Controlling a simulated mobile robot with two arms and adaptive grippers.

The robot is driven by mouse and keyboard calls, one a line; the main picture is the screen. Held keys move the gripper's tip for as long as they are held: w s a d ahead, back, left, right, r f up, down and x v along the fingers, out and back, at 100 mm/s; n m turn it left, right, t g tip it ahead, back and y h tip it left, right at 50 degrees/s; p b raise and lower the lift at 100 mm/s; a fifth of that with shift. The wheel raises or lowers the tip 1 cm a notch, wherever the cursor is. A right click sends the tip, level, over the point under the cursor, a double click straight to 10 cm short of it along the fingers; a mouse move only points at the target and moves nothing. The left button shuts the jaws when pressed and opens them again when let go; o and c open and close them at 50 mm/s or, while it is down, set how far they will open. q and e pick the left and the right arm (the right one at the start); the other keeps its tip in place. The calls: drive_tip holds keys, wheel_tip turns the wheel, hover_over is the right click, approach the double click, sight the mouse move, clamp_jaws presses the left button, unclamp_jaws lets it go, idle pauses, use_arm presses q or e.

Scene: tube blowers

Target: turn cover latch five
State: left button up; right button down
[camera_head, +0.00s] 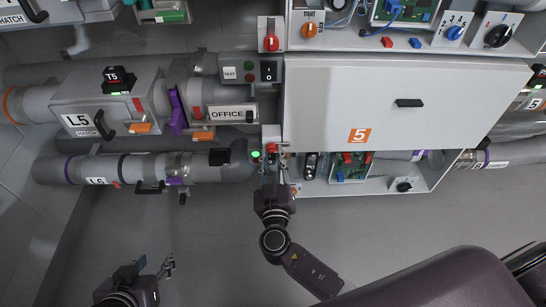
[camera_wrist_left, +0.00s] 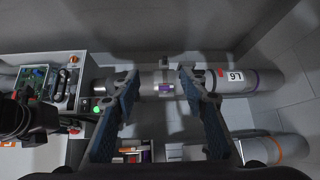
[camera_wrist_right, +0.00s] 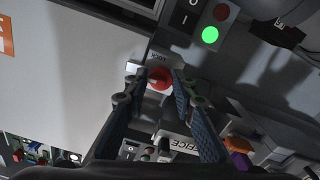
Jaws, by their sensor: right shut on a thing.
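The cover five (camera_head: 400,125) is a large light-grey panel with an orange label "5" and a black handle. A red latch knob (camera_wrist_right: 160,79) on a small pale plate marked LOCK sits beside its edge in the right wrist view. My right gripper (camera_head: 281,163) is at the cover's lower left corner in the head view. In the right wrist view my right gripper (camera_wrist_right: 153,86) has its fingertips on both sides of the red knob, shut on it. My left gripper (camera_head: 155,268) is low at the left; in its wrist view it (camera_wrist_left: 157,78) is open and empty.
Below the cover, an open bay shows a green circuit board (camera_head: 350,165) and a black knob (camera_head: 404,186). Grey pipes (camera_head: 210,168) run left. Floor below is clear.

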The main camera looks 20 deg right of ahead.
use_arm(q)
drive_tip(key=w+d+r+t+h+b, duration=0.1)
drive_tip(key=w+d+r+t, duration=0.25)
drive_tip(key=w+r, duration=0.25)
use_arm(e)
drive_tip(key=n+p, duration=0.1)
drive_tip(key=n, duration=1.5)
drive_tip(key=shift+r+n, duration=0.15)
drive_tip(key=shift+n, duration=0.25)
use_arm(q)
drive_tip(key=s+a+f+g+y, duration=0.1)
drive_tip(key=s+a+f+g, duration=0.3)
drive_tip(key=s+f, duration=0.3)
drive_tip(key=shift+s+a+f+g+p, duration=0.2)
drive_tip(key=shift+s+g+p, duration=0.15)
drive_tip(key=shift+s, duration=0.5)
use_arm(e)
drive_tip(key=shift+n, duration=0.4)
drive_tip(key=shift+s, duration=0.1)
drive_tip(key=c, duration=1.6)
unclamp_jaws()
